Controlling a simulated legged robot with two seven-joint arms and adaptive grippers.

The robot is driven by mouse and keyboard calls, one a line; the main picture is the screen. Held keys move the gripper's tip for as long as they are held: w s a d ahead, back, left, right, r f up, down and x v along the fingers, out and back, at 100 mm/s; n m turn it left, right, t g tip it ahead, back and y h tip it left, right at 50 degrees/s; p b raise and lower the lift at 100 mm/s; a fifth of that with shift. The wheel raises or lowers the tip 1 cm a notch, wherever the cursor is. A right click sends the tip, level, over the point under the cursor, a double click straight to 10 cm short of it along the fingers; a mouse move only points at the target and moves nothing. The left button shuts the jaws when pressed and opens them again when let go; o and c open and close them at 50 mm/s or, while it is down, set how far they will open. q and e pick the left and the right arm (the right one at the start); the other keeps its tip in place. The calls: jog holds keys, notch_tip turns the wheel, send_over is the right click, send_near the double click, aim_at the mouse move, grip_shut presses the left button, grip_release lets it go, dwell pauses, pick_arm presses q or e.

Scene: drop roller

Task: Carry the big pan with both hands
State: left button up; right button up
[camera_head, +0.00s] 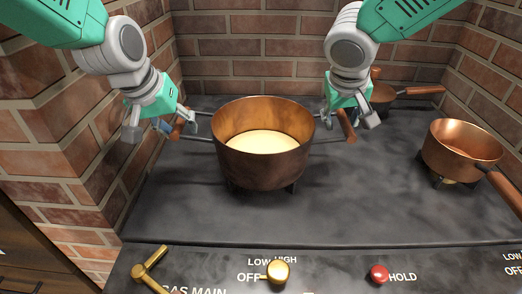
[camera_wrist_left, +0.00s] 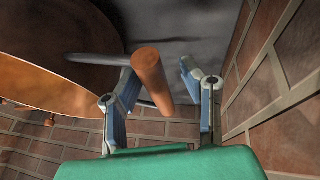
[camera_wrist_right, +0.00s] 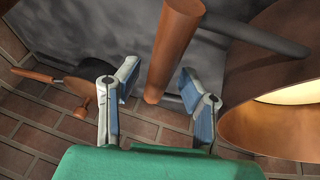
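The big copper pan (camera_head: 262,165) holds pale yellow contents and stands on the dark stovetop. Its left wooden handle (camera_head: 178,129) also shows in the left wrist view (camera_wrist_left: 152,78). Its right wooden handle (camera_head: 346,126) also shows in the right wrist view (camera_wrist_right: 172,52). My left gripper (camera_head: 160,128) is open at the left handle, which lies close to one finger in the wrist view. My right gripper (camera_head: 348,118) is open, with the right handle between its spread fingers. Neither gripper visibly clamps a handle. The pan's lower far side is hidden.
A smaller copper pot (camera_head: 462,150) stands at the right, its handle pointing to the front right. Another pan (camera_head: 380,95) lies at the back right, behind my right gripper. Brick walls stand close behind and left. Knobs (camera_head: 278,271) line the front panel. The front stovetop is clear.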

pick_arm(q)
jog(key=shift+d, duration=0.2)
grip_shut()
pick_arm(e)
jog(key=shift+d, duration=0.2)
grip_shut()
pick_arm(q)
jog(key=shift+d, duration=0.15)
pick_arm(e)
jog(key=shift+d, duration=0.15)
